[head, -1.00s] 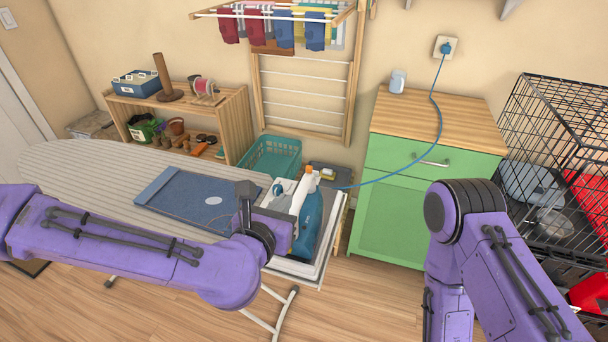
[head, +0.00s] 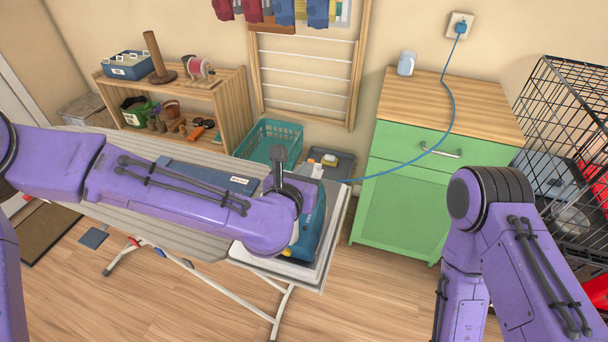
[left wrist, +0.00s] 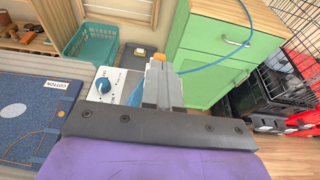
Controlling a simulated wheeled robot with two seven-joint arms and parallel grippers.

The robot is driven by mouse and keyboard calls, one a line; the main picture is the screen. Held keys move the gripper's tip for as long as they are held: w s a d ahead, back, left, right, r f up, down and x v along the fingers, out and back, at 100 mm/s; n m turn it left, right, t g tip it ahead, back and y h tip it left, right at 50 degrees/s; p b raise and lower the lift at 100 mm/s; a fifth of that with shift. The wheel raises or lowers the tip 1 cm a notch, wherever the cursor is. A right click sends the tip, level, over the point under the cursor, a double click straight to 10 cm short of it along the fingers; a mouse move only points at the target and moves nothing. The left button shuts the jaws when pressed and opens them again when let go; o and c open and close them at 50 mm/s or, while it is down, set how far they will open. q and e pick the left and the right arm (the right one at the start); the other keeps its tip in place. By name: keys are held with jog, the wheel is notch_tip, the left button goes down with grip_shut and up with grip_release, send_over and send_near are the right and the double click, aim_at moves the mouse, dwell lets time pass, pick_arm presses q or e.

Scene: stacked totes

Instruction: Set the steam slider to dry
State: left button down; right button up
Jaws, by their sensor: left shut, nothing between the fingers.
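The teal iron (head: 314,224) is on the white rest at the right end of the ironing board, partly hidden by my left arm. In the left wrist view, its white panel with a blue round dial (left wrist: 105,86) shows left of my left gripper (left wrist: 157,68). The gripper is shut and empty, with its fingers over or close to the iron; I cannot tell whether they touch it. I cannot make out the steam slider. My right gripper is out of view; only its arm shows at right.
A blue mat (left wrist: 28,125) labelled COTTON lies on the ironing board (head: 190,232). A blue cord runs from the iron to a wall socket (head: 460,25). A green cabinet (head: 405,205) stands at right, a teal basket (head: 270,140) behind, and a wire cage (head: 570,130) farther right.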

pick_arm(q)
jog(key=shift+w+d, duration=0.15)
jog(key=shift+w, duration=0.4)
jog(key=shift+s, duration=0.1)
jog(key=shift+b+x, duration=0.4)
jog(key=shift+x, duration=0.5)
jog(key=shift+r, duration=0.25)
